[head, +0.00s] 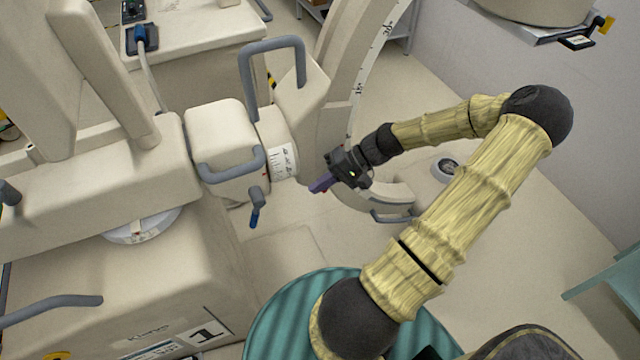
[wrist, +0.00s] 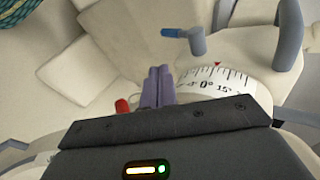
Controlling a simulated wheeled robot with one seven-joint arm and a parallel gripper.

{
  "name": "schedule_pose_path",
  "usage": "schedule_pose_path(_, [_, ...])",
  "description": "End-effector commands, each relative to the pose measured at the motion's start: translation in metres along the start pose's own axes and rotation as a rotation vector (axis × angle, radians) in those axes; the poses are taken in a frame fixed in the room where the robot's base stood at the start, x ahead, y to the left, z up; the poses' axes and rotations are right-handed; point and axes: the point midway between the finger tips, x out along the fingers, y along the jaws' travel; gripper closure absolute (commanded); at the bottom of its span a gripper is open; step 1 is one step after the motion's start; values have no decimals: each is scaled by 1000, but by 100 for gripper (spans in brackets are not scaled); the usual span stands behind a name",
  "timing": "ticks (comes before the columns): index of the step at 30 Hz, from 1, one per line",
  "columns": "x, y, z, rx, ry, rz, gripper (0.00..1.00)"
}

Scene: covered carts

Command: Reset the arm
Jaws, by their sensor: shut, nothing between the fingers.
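My gripper (head: 318,186) is at the end of my raised, bent arm, near the middle of the head view. Its purple fingers are together with nothing between them; they also show in the wrist view (wrist: 157,88). The fingertips are close to the cream machine's round joint with a printed angle scale (head: 284,162). That scale also shows in the wrist view (wrist: 215,82), just right of the fingers. I cannot tell whether the fingers touch the machine.
The cream machine has a grey handle (head: 243,167) and a blue-tipped lever (head: 256,208) left of my gripper. A curved arm with a scale (head: 365,70) rises behind. A teal striped round surface (head: 275,325) lies below my arm. Pale floor (head: 500,270) is open at right.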

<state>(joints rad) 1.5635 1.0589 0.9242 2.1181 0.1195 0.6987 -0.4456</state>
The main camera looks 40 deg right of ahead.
Motion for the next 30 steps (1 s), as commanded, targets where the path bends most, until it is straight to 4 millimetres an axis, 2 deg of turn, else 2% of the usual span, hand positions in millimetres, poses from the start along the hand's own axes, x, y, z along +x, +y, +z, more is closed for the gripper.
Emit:
schedule_pose_path(17, [6, -3, 3, -1, -25, 32, 100])
schedule_pose_path(22, [22, -12, 14, -9, -100, 139, 100])
schedule_pose_path(30, [41, -33, 38, -54, -213, 405, 100])
